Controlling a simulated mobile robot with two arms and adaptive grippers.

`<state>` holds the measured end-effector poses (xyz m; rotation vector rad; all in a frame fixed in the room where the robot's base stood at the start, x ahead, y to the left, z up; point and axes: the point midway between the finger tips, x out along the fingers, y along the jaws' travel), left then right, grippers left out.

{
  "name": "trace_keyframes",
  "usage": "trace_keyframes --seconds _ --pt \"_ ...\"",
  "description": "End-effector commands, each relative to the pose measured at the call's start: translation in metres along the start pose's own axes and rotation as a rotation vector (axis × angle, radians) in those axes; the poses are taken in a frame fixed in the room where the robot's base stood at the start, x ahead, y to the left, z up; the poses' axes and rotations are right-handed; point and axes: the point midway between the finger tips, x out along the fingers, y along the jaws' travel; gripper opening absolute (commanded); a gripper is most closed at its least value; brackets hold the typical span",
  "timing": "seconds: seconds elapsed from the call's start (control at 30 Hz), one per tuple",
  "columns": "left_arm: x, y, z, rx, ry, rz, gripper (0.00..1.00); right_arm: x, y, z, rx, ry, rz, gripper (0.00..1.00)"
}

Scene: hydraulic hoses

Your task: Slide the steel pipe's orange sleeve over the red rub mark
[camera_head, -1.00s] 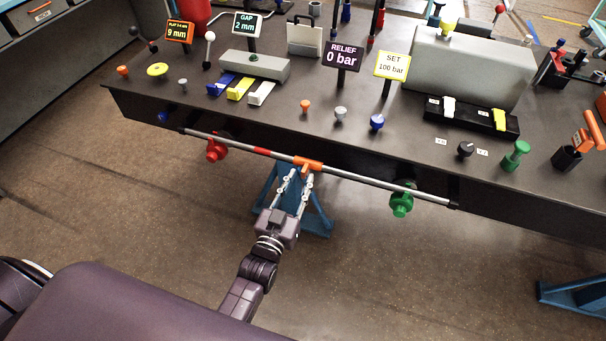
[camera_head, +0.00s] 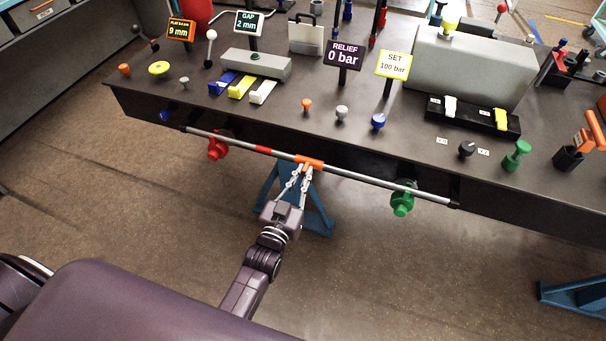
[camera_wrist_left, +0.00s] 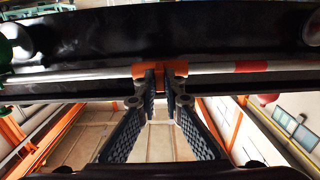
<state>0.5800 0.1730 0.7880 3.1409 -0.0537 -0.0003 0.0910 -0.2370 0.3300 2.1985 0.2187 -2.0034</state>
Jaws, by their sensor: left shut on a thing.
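The steel pipe (camera_head: 365,178) runs along the table's front edge and also crosses the left wrist view (camera_wrist_left: 80,75). Its orange sleeve (camera_head: 315,164) is around the pipe near the middle. The sleeve is also in the left wrist view (camera_wrist_left: 139,70). The red rub mark (camera_head: 263,150) is uncovered, left of the sleeve in the head view, with bare pipe between them. In the left wrist view the mark (camera_wrist_left: 251,66) is to the sleeve's right. My left gripper (camera_head: 306,170) is shut on the sleeve from the front and below. My right gripper is not in view.
A red fitting (camera_head: 217,148) is near the pipe's left part and a green one (camera_head: 402,203) near its right part. The dark table (camera_head: 230,112) is behind, with knobs and signs. A blue stand (camera_head: 318,205) is below. The floor in front is open.

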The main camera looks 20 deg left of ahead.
Motion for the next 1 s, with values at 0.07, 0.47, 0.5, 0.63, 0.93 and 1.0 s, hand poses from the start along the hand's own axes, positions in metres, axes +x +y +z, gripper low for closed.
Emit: trace_keyframes --seconds 0.07,0.47,0.5,0.63,0.93,1.0 --pt "0.000 0.000 0.000 0.000 0.000 0.000 0.00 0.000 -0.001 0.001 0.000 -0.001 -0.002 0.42" --pt "0.000 -0.069 0.000 0.009 0.000 0.000 0.00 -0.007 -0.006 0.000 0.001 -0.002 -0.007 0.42" --pt "0.000 -0.079 0.000 0.010 -0.001 0.000 0.00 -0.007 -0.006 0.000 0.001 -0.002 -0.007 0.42" --pt "0.000 -0.111 0.001 0.008 -0.001 0.000 0.00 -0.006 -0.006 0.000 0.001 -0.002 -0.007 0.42" --pt "0.000 -0.137 0.001 0.000 -0.001 -0.001 0.00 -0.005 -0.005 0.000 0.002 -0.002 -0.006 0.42" --pt "0.000 -0.136 0.001 0.000 -0.001 -0.001 0.00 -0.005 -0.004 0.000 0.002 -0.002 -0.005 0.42"
